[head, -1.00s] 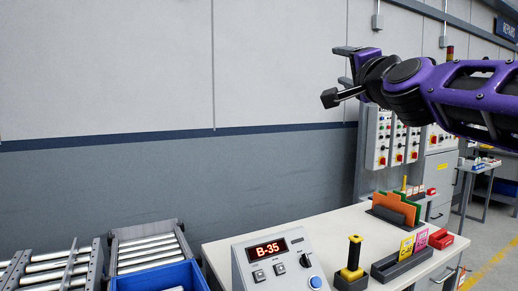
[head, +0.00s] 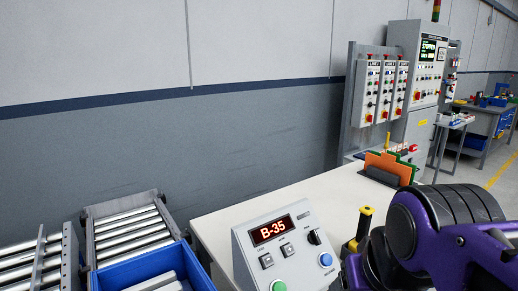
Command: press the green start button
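A grey sloped control box (head: 300,268) with a lit red "B-35" display (head: 272,229) stands on the pale table. A green button (head: 279,286) sits low on its face, partly cut off by the bottom edge in the head view. A blue button (head: 326,260), a black knob (head: 314,237) and two small square keys are also on the face. Labels by the buttons are too small to read. My arm comes in at the lower right, to the right of the box. Its fingertips are out of the frame, so their opening does not show.
A yellow-topped post (head: 365,219) stands right of the box, close to my arm. An orange and green file holder (head: 390,168) is farther back. A blue bin (head: 150,271) and roller conveyor (head: 127,229) are left. Wall panels (head: 381,91) carry several buttons.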

